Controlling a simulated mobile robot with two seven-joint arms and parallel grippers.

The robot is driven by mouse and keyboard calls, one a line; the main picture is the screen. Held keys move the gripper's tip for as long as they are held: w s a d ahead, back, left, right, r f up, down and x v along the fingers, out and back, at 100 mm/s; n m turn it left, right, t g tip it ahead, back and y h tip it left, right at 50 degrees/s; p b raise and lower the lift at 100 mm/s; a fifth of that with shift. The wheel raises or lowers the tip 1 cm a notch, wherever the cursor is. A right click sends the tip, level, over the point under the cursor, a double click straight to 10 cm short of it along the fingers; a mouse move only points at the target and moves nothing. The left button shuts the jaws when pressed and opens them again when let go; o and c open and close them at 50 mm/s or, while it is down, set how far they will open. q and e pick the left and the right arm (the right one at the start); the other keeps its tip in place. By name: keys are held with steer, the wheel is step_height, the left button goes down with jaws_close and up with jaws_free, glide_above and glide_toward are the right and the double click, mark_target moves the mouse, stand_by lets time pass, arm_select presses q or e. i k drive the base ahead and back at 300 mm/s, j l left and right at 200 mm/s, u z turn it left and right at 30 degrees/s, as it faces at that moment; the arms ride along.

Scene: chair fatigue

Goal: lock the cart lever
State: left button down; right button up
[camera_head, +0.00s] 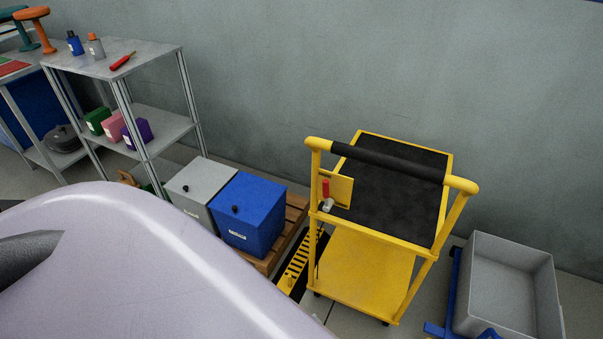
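A yellow cart (366,262) with a black top mat (392,190) and a black-gripped handle (387,160) stands right of the middle, near the wall. A small yellow plate (340,190) sits at the left side of its handle frame. On that plate is a lever with a red part (325,187) and a light grey knob (327,206) below it. I cannot tell the lever's lock state. Neither of my grippers shows in the head view, and nothing is seen touching the cart.
A grey box (196,186) and a blue box (247,216) stand on a wooden pallet (290,222) left of the cart. A grey bin (508,285) on a blue frame is at the right. Metal shelves (165,125) stand at the left. A large pale surface fills the lower left.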

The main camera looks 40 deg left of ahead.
mark_target(326, 195)
steer(key=i+j, duration=0.1)
steer(key=j, duration=0.35)
steer(key=i+j, duration=0.1)
steer(key=j, duration=0.4)
steer(key=i+j, duration=0.1)
steer(key=j, duration=0.35)
